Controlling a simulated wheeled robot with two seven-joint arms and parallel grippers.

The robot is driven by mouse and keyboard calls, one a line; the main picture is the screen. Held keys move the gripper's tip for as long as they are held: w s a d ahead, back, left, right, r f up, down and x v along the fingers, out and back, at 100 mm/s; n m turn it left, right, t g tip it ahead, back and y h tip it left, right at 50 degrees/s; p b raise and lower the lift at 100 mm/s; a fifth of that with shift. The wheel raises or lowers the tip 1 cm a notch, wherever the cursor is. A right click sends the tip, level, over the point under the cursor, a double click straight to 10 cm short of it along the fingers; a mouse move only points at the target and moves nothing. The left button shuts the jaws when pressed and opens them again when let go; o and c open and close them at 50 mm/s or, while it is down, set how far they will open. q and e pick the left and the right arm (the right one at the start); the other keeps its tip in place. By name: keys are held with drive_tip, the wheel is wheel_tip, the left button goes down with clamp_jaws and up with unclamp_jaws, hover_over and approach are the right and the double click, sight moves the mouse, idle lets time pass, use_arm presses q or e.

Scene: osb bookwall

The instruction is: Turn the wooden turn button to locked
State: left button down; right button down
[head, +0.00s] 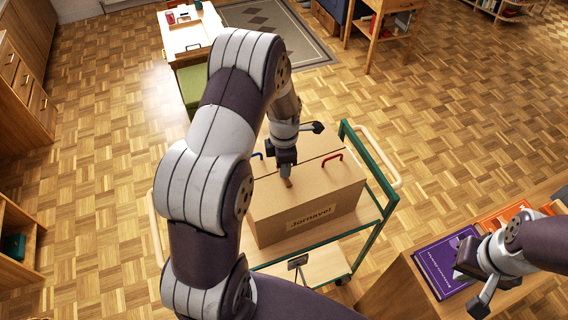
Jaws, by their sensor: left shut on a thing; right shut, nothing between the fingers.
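My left gripper (287,176) comes down from above and is shut on the turn button. Its exact angle cannot be made out. My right gripper (462,275) is shut and empty, at the lower right, over the edge of the purple book (436,268).
The box has a red handle (332,157) and a blue handle (257,155) on top. A wooden surface at the right bears the purple book and an orange one (503,215). A white-topped table (190,36) stands at the back. Open parquet floor lies around the trolley.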

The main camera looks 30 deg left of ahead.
use_arm(q)
drive_tip(key=c, duration=0.9)
unclamp_jaws()
drive_tip(key=shift+c, duration=0.2)
wheel_tip(320, 180, up, 13)
drive_tip(key=b, duration=0.3)
drive_tip(key=shift+f, duration=0.15)
